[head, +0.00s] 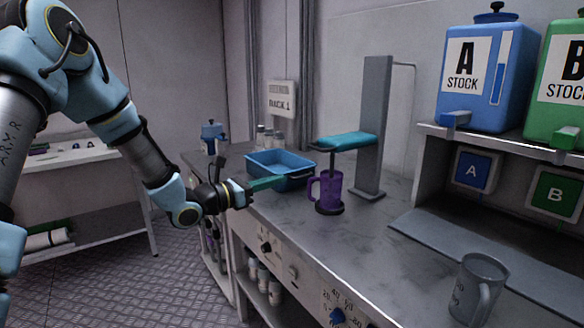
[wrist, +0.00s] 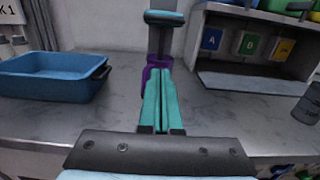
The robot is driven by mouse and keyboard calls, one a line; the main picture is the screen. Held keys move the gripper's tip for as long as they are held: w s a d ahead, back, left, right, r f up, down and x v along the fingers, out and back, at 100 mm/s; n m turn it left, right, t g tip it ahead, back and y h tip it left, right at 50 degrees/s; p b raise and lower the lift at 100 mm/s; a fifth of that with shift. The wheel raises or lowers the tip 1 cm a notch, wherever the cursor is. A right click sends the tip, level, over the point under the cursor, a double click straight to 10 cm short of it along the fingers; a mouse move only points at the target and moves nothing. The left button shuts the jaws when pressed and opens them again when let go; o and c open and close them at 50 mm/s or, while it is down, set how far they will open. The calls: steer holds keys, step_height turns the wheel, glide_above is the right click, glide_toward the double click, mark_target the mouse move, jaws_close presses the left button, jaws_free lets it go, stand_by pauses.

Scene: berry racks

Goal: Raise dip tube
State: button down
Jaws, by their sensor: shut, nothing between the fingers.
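A grey upright stand (head: 372,130) on the bench carries a teal arm (head: 345,140) that juts out to the left. A thin dark dip tube (head: 331,161) hangs from this arm, and its lower end is hidden in a purple mug (head: 331,190). The mug stands upright on a dark round base (head: 330,210). In the wrist view the teal arm (wrist: 164,18) is beyond my fingers, and the mug (wrist: 155,70) is partly hidden behind them. My gripper (head: 278,182) is shut and empty, left of the mug and apart from it; its teal fingers (wrist: 159,75) point toward the mug.
A blue tray (head: 280,165) stands behind my gripper. Blue stock tank A (head: 487,105) and a green tank B (head: 557,110) sit on the shelf at right. A grey jug (head: 478,288) stands near the front right. The bench between mug and jug is clear.

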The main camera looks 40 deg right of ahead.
steer(key=d+r+p, duration=0.4)
steer(key=d+p, duration=0.1)
steer(key=d, duration=0.5)
steer(key=shift+s, duration=0.3)
steer(key=shift+r, duration=0.15)
step_height(320, 180, up, 17)
steer(key=p, duration=0.2)
steer(key=shift+p, duration=0.4)
